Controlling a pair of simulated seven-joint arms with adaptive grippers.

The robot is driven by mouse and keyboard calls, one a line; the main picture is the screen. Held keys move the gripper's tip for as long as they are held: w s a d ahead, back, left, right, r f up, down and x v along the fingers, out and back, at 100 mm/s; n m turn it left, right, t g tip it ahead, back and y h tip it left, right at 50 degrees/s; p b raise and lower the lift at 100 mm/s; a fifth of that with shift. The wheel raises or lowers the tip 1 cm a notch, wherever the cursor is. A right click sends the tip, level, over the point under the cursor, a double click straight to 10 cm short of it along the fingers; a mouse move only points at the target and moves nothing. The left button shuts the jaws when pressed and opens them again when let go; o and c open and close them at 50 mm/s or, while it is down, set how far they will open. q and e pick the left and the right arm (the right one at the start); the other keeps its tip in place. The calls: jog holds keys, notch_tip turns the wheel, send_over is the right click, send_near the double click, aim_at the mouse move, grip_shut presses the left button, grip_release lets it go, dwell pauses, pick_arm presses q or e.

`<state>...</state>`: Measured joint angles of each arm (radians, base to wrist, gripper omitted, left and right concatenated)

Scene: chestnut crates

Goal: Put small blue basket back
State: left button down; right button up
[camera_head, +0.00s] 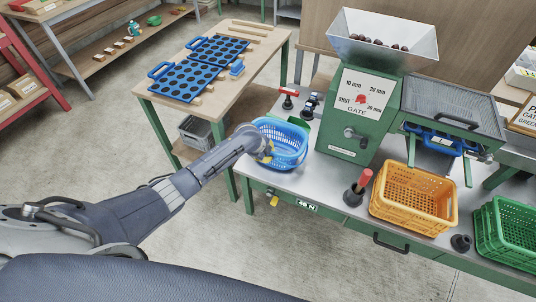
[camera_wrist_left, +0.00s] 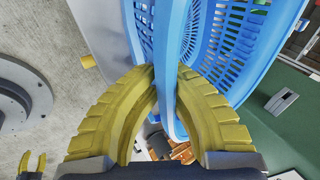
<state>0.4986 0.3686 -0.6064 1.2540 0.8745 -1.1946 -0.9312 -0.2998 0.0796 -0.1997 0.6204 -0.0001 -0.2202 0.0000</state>
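The small blue basket (camera_head: 287,150) is at the left end of the metal-topped bench, left of the green machine. It looks slightly tilted; I cannot tell whether it touches the bench. My left gripper (camera_head: 266,147) is at its near left side. In the left wrist view, the yellow fingers of my left gripper (camera_wrist_left: 167,72) are closed on either side of the rim of the blue basket (camera_wrist_left: 235,40). My right gripper (camera_wrist_left: 32,160) shows small at the lower left of that view, apart from the basket, its yellow fingers spread and empty.
The green machine (camera_head: 360,110) with a chestnut hopper stands right of the basket. An orange crate (camera_head: 413,200) and a green crate (camera_head: 508,232) are farther right. A red-handled lever (camera_head: 358,187) stands before the machine. A wooden table (camera_head: 235,42) with blue trays is behind left.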

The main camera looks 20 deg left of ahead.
pick_arm(q)
jog(key=c, duration=2)
grip_release()
jog(key=shift+f, duration=0.1)
jog(key=o, duration=0.4)
